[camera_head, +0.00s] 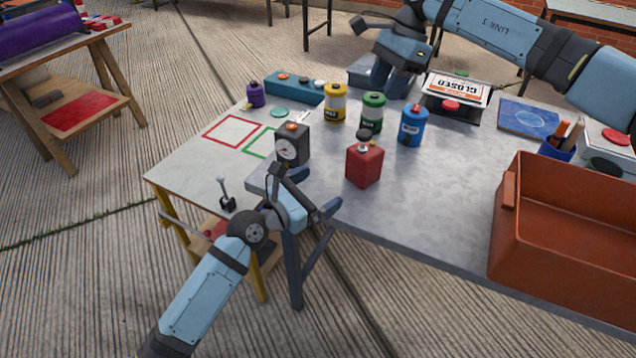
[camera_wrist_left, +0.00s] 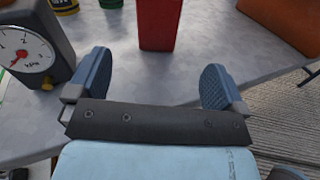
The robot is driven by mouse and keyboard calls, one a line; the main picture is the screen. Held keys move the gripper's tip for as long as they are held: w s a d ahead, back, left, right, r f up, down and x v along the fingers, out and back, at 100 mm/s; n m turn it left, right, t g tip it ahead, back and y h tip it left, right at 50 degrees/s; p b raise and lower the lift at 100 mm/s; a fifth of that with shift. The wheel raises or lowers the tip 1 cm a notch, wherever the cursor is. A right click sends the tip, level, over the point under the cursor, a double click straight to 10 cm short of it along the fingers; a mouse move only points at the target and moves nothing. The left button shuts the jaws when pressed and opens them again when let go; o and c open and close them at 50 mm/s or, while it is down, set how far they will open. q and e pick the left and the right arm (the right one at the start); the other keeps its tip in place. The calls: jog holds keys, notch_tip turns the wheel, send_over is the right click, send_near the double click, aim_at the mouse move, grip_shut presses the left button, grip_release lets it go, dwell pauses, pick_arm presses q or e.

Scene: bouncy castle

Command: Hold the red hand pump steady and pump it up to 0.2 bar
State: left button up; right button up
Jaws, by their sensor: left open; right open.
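The red hand pump (camera_head: 365,163) is a red block with a dark and silver knob on top, standing upright on the grey table. It also shows at the top of the left wrist view (camera_wrist_left: 158,24), its top cut off. A dark gauge box (camera_head: 292,146) with a round white dial and an orange top stands to its left. In the left wrist view the dial (camera_wrist_left: 24,52) has a red needle pointing lower left. My left gripper (camera_head: 304,190) is open and empty at the near table edge, its fingers apart and short of the pump. My right gripper (camera_head: 392,80) is over the table's far side, clear of the pump.
Yellow (camera_head: 335,102), green (camera_head: 373,112) and blue (camera_head: 412,125) canisters stand behind the pump. A large orange crate (camera_head: 510,235) stands at the right. A boxed sign (camera_head: 457,91) is at the back. Bare table lies between pump and crate.

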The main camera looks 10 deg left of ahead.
aim_at(365, 157)
pick_arm(q)
jog(key=shift+w+d+r+n, duration=0.2)
jog(key=shift+w+r+n, duration=0.3)
jog(key=shift+n, duration=0.1)
jog(key=shift+w+d, duration=0.2)
jog(key=shift+w, duration=0.05)
jog(key=x, duration=1.3)
jog(key=shift+r, duration=0.1)
jog(key=shift+s, duration=0.1)
jog(key=c, duration=1.3)
jog(key=shift+c, duration=0.2)
pick_arm(e)
grip_shut()
